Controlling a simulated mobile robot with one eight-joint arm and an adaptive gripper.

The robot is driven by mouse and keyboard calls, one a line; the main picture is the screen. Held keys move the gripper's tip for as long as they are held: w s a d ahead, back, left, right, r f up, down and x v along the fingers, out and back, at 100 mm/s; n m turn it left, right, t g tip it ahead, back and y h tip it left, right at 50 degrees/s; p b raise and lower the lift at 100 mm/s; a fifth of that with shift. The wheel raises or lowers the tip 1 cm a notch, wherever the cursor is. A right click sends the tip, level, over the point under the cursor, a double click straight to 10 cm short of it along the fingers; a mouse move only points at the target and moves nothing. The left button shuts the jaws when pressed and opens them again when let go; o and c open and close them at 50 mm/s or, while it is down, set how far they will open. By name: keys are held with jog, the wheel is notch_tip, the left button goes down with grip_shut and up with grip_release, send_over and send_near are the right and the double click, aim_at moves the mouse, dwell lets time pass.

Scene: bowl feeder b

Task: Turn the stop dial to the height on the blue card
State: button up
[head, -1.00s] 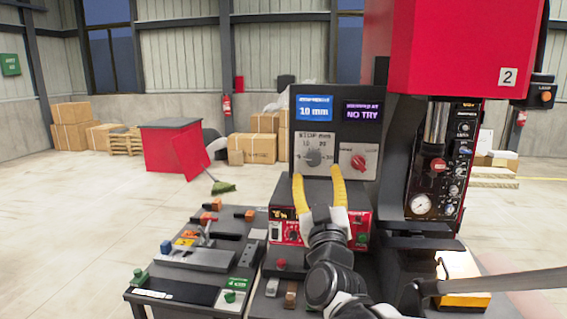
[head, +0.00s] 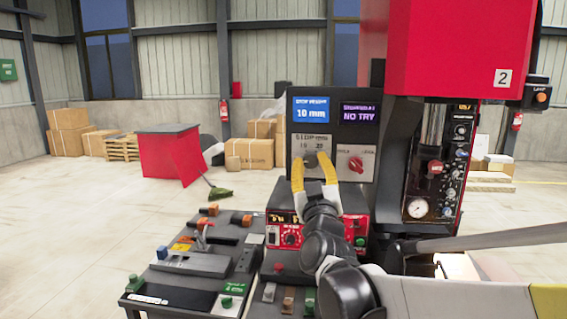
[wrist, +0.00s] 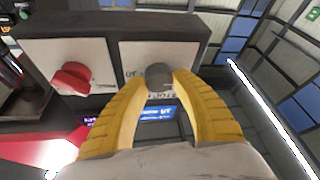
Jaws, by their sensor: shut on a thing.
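The grey stop dial (head: 310,159) sits on a light plate marked STOP mm, on the dark panel. The blue card (head: 311,113) above it reads 10 mm. My gripper (head: 312,166) has yellow fingers and is shut on the dial from the front. In the wrist view the dial (wrist: 159,76) shows between the fingertips, and the plate around it appears upside down. The fingers hide part of the plate and its marks, so I cannot tell where the dial points.
A red knob (head: 356,164) sits on the plate to the right, close to my fingers. A purple display (head: 360,113) above it reads NO TRY. A red control box (head: 290,232) is below. A tall red press (head: 448,45) stands at the right.

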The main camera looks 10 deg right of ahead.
jog(key=shift+m, duration=0.7)
jog(key=m+h, duration=0.1)
jog(key=m, duration=0.2)
jog(key=m+h+p, duration=0.1)
jog(key=m+h, duration=0.1)
jog(key=m+g+h, duration=0.1)
jog(key=m, duration=0.2)
jog(key=shift+m+h, duration=0.3)
jog(key=shift+h, duration=0.1)
jog(key=m+g+h+p, duration=0.1)
jog(key=m, duration=0.2)
jog(key=m+g+h+p, duration=0.1)
jog(key=m+h, duration=0.1)
jog(key=m, duration=0.2)
jog(key=shift+g, duration=0.4)
jog(key=shift+m, duration=0.4)
jog(key=o, duration=1.2)
